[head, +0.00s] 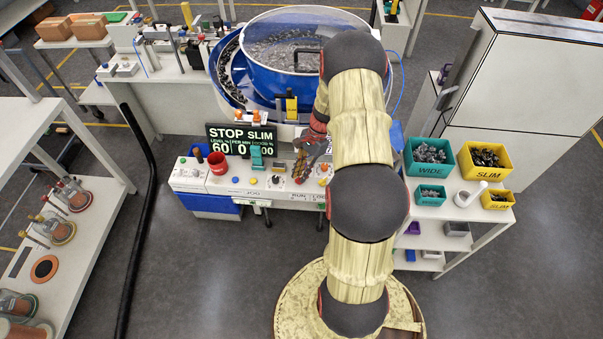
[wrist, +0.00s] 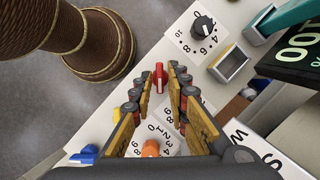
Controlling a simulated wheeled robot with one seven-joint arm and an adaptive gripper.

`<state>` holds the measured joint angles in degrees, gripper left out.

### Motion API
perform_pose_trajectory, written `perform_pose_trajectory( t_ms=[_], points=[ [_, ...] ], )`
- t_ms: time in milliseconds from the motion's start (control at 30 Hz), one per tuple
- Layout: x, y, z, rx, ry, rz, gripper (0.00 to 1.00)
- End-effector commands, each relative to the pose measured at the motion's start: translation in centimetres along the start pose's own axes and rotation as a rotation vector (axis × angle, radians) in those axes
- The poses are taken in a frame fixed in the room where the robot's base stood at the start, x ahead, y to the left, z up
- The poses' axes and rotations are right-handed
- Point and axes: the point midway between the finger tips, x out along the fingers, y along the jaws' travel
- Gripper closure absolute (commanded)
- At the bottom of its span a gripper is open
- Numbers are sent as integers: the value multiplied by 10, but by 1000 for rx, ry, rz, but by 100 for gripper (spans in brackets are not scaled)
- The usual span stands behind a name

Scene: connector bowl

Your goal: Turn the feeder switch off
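The feeder is a blue bowl (head: 290,60) behind the white control panel (head: 222,184). In the wrist view a red switch-like knob (wrist: 158,78) stands on the panel, between the fingertips of my gripper (wrist: 155,88). The fingers are apart, one on each side of it; I cannot tell whether they touch it. I cannot read a label that shows it is the feeder switch. In the head view my gripper (head: 308,162) is over the panel's right part, partly hidden by my arm. The display (head: 241,143) reads STOP SLIM.
A black dial (wrist: 204,26) and an orange knob (wrist: 150,148) flank the red one, with a blue knob (wrist: 85,155) further off. Green bins (head: 429,157) and yellow bins (head: 484,160) stand on the right shelf.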

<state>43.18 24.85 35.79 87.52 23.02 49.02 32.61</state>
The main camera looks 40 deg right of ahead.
Motion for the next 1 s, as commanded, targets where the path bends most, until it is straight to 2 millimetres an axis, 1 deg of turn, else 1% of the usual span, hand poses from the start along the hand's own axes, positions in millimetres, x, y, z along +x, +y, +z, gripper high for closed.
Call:
perform_pose_trajectory(
  t_ms=[33,133,367,500,567,667,800,1000],
  points=[
    [0,0,0,0,0,0,79],
    [0,0,0,0,0,0,74],
    [0,0,0,1,1,-1,74],
    [-7,-1,-1,1,2,-2,74],
    [-14,-1,-1,0,3,-4,74],
    [-31,-1,-1,-1,4,-4,74],
    [-61,-1,-1,0,3,-5,74],
    [-97,-1,-1,0,3,-3,74]
  ],
)
